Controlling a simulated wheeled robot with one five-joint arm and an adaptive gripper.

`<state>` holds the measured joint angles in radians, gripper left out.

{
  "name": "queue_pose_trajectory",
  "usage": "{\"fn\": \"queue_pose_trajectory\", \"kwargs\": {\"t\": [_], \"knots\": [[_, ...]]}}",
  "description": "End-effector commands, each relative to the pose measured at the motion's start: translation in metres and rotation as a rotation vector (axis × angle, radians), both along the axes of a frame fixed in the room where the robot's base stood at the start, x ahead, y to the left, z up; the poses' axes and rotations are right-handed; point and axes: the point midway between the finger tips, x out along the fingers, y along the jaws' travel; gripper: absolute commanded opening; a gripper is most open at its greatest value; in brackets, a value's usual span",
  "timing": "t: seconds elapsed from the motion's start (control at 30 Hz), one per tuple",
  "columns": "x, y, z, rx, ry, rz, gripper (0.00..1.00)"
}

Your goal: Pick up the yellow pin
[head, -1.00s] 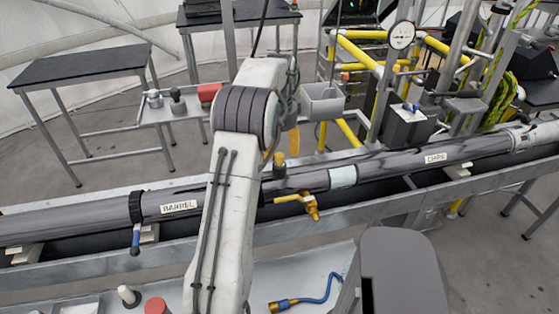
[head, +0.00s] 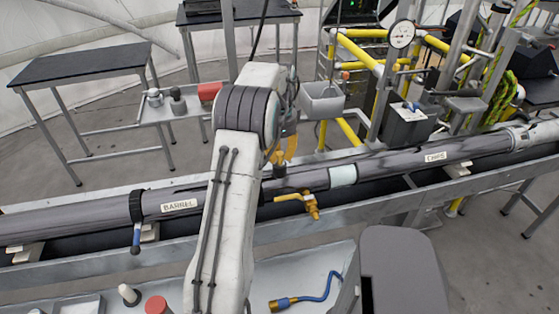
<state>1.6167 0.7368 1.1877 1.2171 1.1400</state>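My gripper (head: 284,153) shows only in part behind my arm, as yellow-orange finger parts just above the long grey tube (head: 390,165). The short yellow pin on top of the tube cannot be told apart from these finger parts; a dark stub (head: 279,171) shows just below them. I cannot tell whether the fingers touch the pin, or whether they are open or shut. A yellow-handled brass valve (head: 311,205) sticks out from the tube's near side, below and right of my gripper.
The tube, labelled BARREL and CHPS, lies in a long metal trough (head: 420,200). A blue hose (head: 318,297) with a brass end and a red cap (head: 156,305) lie in front. Behind stand a grey bin (head: 322,103), a dial gauge (head: 402,35) and a black-topped table (head: 85,63).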

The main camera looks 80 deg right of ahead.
Motion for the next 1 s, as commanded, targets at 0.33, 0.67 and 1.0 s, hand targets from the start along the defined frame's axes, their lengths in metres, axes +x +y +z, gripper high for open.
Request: {"fn": "queue_pose_trajectory", "kwargs": {"t": [0.33, 0.67, 1.0], "knots": [[0.0, 0.0, 0.0, 0.0, 0.0, 0.0, 0.0], [0.0, 0.0, 0.004, 0.0, 0.0, 0.0, 0.0], [0.0, -0.001, 0.041, -0.005, 0.0, 0.0, 0.0]]}}
